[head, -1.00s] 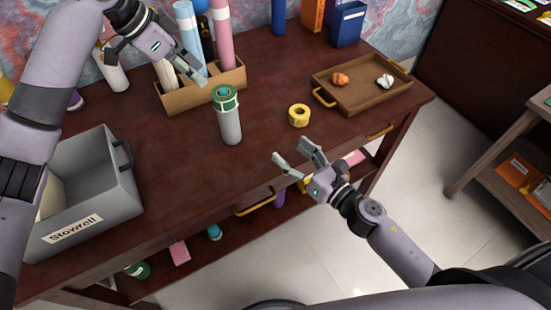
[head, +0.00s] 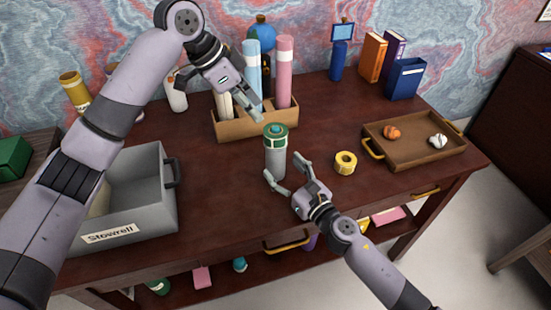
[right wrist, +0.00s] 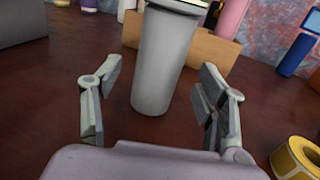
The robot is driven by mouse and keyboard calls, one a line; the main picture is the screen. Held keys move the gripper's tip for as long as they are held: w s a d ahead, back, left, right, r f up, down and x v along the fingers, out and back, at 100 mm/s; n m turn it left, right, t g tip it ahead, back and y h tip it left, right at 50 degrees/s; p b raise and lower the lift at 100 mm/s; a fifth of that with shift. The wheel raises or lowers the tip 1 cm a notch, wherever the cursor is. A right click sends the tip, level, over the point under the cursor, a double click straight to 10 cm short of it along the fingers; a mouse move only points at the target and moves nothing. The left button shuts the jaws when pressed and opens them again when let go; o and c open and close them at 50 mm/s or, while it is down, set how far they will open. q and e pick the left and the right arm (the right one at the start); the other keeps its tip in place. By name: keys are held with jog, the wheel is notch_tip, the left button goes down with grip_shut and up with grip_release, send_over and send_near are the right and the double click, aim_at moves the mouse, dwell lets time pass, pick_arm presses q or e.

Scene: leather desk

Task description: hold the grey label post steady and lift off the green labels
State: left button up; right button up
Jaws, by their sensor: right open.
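The grey label post (head: 275,163) stands upright on the dark wooden desk, with the green labels (head: 276,137) around its top. My right gripper (head: 284,168) is open at the near side of the post, low down. In the right wrist view the post (right wrist: 163,60) stands ahead between the two spread fingers, with a gap on each side; its top is cut off. My left gripper (head: 254,112) is above and just left of the labels, apart from them. Its fingers are seen edge-on, so their opening is unclear.
A yellow tape roll (head: 345,162) lies right of the post; it also shows in the right wrist view (right wrist: 296,160). A brown tray (head: 412,160) sits farther right. A cardboard holder (head: 228,130) with rolled tubes stands behind. A grey bin (head: 150,215) is at left.

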aim_at(281, 166)
jog(key=x, duration=0.4)
jog(key=shift+w+a, duration=0.25)
jog(key=shift+w, duration=0.1)
jog(key=shift+c, duration=0.4)
